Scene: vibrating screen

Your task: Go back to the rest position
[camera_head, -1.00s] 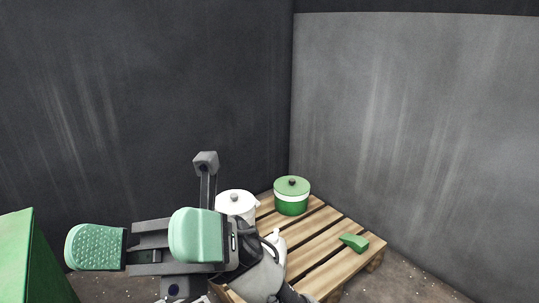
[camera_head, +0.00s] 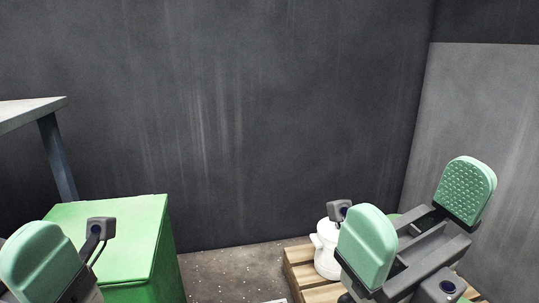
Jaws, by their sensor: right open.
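My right gripper (camera_head: 417,218) is raised at the lower right of the head view. Its two green finger pads stand wide apart with nothing between them. It is in front of the wooden pallet (camera_head: 299,270) and hides much of it. My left gripper (camera_head: 42,262) shows at the lower left corner, with only one green pad clearly in view. Its other finger is out of the picture, so its opening cannot be judged.
A white pot (camera_head: 325,250) stands on the pallet, partly hidden by my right gripper. A green box (camera_head: 112,232) stands close to my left gripper. A grey table (camera_head: 30,112) is at the left edge. Dark walls close off the back; bare floor (camera_head: 225,272) lies between box and pallet.

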